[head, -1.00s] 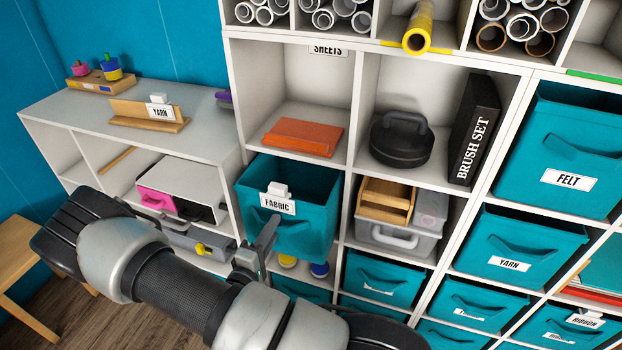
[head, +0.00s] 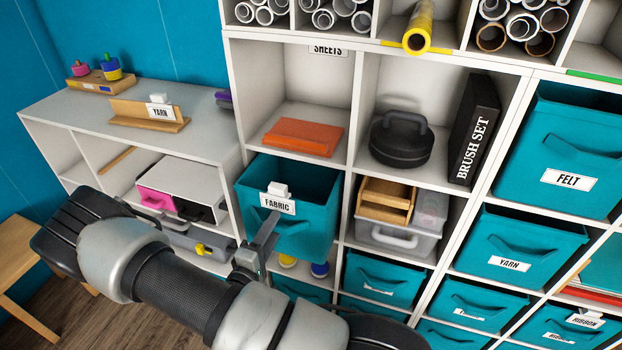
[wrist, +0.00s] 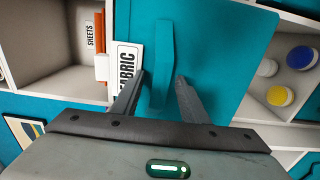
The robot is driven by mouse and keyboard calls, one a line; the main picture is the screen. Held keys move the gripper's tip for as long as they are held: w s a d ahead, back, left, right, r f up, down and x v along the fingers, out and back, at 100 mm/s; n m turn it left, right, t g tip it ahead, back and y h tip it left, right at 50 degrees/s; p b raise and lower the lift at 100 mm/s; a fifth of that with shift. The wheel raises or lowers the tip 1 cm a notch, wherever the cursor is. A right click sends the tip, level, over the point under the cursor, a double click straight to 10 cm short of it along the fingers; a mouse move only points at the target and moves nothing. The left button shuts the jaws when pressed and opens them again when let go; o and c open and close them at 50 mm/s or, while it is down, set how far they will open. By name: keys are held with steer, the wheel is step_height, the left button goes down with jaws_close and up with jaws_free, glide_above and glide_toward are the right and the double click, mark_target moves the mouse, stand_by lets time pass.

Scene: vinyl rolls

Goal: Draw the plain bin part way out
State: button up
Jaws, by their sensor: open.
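A teal fabric bin (head: 318,220) with a clipped FABRIC tag (head: 277,204) juts from its cubby at the middle left of the head view. Its teal front (wrist: 215,50) and handle strap (wrist: 161,60) fill the middle of the wrist view. My gripper (head: 268,226) is at this front, just below the tag. In the wrist view, my gripper (wrist: 160,80) is open, with one finger on each side of the strap. The left finger is close to the FABRIC tag (wrist: 126,68). Whether either finger touches the strap, I cannot tell.
Other teal bins stand right, tagged FELT (head: 567,179) and YARN (head: 509,263). A grey drawer (head: 398,240) with a wooden box (head: 385,202) sits beside the FABRIC bin. An orange block (head: 303,136) lies above. Paint jars (head: 319,270) stand below. A low cabinet (head: 190,125) stands left.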

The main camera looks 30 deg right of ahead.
steer(key=v, duration=0.9)
stand_by(1.6)
steer(key=shift+r, duration=0.1)
stand_by(0.4)
steer(key=s+d+r+m+g+y, duration=0.2)
steer(key=s+r+m+g+y, duration=0.15)
steer(key=s+r+g, duration=0.35)
steer(key=s+d+r+m+g+y, duration=0.2)
steer(key=s+d+r+m+g, duration=0.25)
steer(key=r, duration=0.45)
steer(key=s+a+r+t+y+p, duration=0.1)
steer(key=a+r+t+y+p, duration=0.2)
steer(key=r+p, duration=0.4)
steer(key=s+a+r+t+y+p, duration=0.1)
steer(key=a+r+t+y+p, duration=0.2)
steer(key=r, duration=1.9)
steer(key=a+y+p, duration=0.2)
steer(key=a+p, duration=0.1)
steer(key=p, duration=0.1)
steer(key=shift+s+y+p, duration=0.35)
steer(key=shift+s+p, duration=0.05)
